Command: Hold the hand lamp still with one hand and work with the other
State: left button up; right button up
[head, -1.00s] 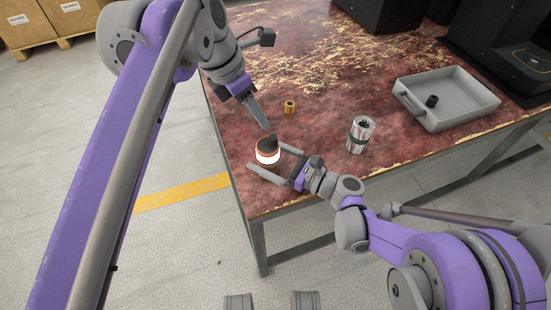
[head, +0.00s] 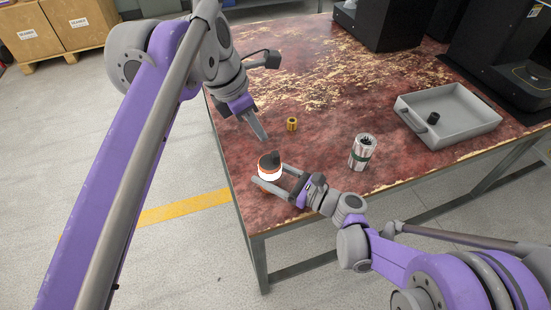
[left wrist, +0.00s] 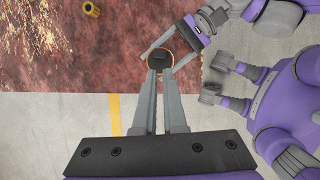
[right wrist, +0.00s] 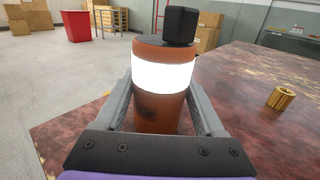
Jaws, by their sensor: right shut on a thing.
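The hand lamp (head: 270,173) is an orange-brown cylinder with a glowing white band and a black top. It stands upright near the table's front left corner. In the right wrist view the lamp (right wrist: 163,75) fills the space between my fingers. My right gripper (head: 271,181) is shut around its body from the right. My left gripper (head: 264,138) hangs above and behind the lamp, apart from it, pointing down. In the left wrist view its fingers (left wrist: 159,72) lie close together with a thin gap, holding nothing visible. The lamp's black top (left wrist: 160,60) shows just beyond the tips.
A small brass-coloured nut-like part (head: 292,124) lies behind the lamp. A silver can (head: 362,153) stands to the right. A grey tray (head: 470,133) with a small black piece (head: 433,118) is further right. Black machines (head: 385,22) stand at the back. The table middle is clear.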

pick_arm(q)
jog(key=m, duration=0.6)
jog(key=shift+w+d, duration=0.15)
grip_shut()
jog(key=m, duration=1)
jog(key=d+m, duration=0.1)
jog(key=m, duration=1)
jog(key=w+m+g, duration=0.1)
jog(key=m, duration=1)
jog(key=shift+d+r, duration=0.3)
jog(key=shift+d, duration=0.05)
jog(key=shift+w, duration=0.1)
